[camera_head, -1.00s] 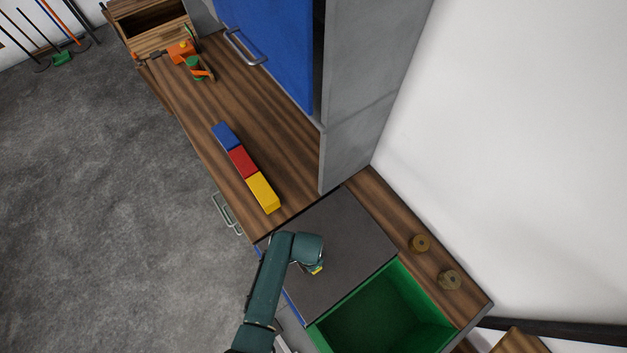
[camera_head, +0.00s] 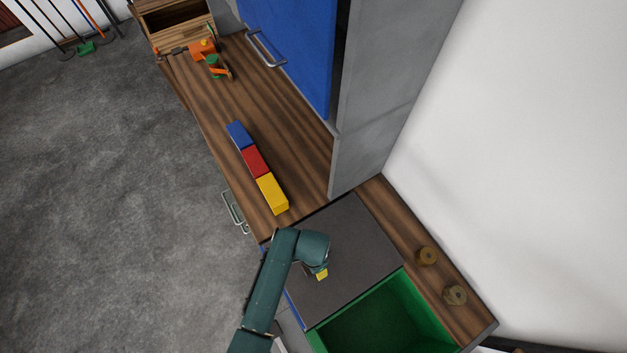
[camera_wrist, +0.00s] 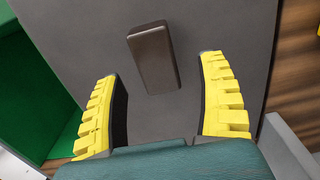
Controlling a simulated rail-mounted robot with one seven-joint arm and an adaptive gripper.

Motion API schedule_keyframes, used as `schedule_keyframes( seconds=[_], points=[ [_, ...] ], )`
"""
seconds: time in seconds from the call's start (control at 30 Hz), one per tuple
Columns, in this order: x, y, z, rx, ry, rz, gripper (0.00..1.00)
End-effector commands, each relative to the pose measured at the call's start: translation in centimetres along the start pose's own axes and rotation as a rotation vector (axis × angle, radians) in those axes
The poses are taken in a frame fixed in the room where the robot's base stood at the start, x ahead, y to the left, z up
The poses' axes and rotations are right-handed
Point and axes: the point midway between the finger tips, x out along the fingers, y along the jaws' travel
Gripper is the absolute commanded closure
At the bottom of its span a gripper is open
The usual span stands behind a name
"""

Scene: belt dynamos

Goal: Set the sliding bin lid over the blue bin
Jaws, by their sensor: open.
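The dark grey sliding bin lid (camera_head: 362,236) lies flat beside the open green bin (camera_head: 385,325). Only a thin blue strip of the blue bin (camera_head: 294,309) shows along the lid's front edge; the lid covers the space behind it. In the wrist view the lid (camera_wrist: 225,25) carries a dark oblong handle (camera_wrist: 152,58). My gripper (camera_head: 320,272) is above the lid. Its yellow fingers are open in the wrist view (camera_wrist: 158,75), with the handle showing between and just beyond their tips. Nothing is held; whether the fingers touch the lid cannot be told.
Blue, red and yellow blocks (camera_head: 256,162) stand in a row on the wooden counter (camera_head: 215,125). A grey cabinet side (camera_head: 385,90) rises behind the lid.

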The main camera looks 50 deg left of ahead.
Motion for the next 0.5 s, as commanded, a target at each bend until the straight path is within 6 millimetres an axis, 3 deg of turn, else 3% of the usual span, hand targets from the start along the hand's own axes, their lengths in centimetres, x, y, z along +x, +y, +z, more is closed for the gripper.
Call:
schedule_keyframes(
  seconds=[0.2, 0.33, 0.5],
  points=[
    [-5.1, -0.1, 0.0, 0.000, 0.002, -0.003, 0.26],
    [-6.6, 0.0, 0.1, 0.000, 0.000, -0.001, 0.26],
    [-7.0, 0.0, 0.1, 0.000, -0.001, 0.000, 0.26]
  ],
)
